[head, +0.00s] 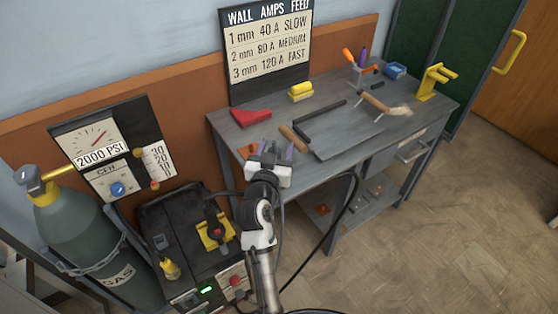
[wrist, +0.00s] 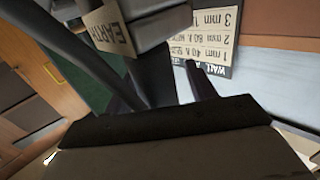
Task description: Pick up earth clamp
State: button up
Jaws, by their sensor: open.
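In the wrist view, a grey block with a tan EARTH label (wrist: 112,38) shows at the top, close in front of my gripper (wrist: 163,82). I take this to be part of the earth clamp. A dark piece below the block shows between the two purplish fingers, and I cannot tell whether they touch it. My gripper (head: 277,151) is open at the near left edge of the workbench in the head view. A small orange piece (head: 252,150) shows just left of the fingers; whether it belongs to the clamp is unclear. My gripper and arm hide much of that spot.
The grey workbench (head: 340,147) holds a red wedge (head: 251,117), a yellow block (head: 301,91), a brush (head: 385,105) and a yellow stand (head: 437,80). The welding machine (head: 185,235) and gas cylinder (head: 88,235) stand left. A black cable (head: 350,205) hangs beside the bench. Right floor is clear.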

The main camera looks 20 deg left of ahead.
jog(key=shift+s+r, duration=0.1)
jog(key=shift+s, duration=0.05)
jog(key=shift+c, duration=0.9)
jog(key=c, duration=0.7)
jog(key=shift+c, duration=0.9)
jog(key=shift+r, duration=0.1)
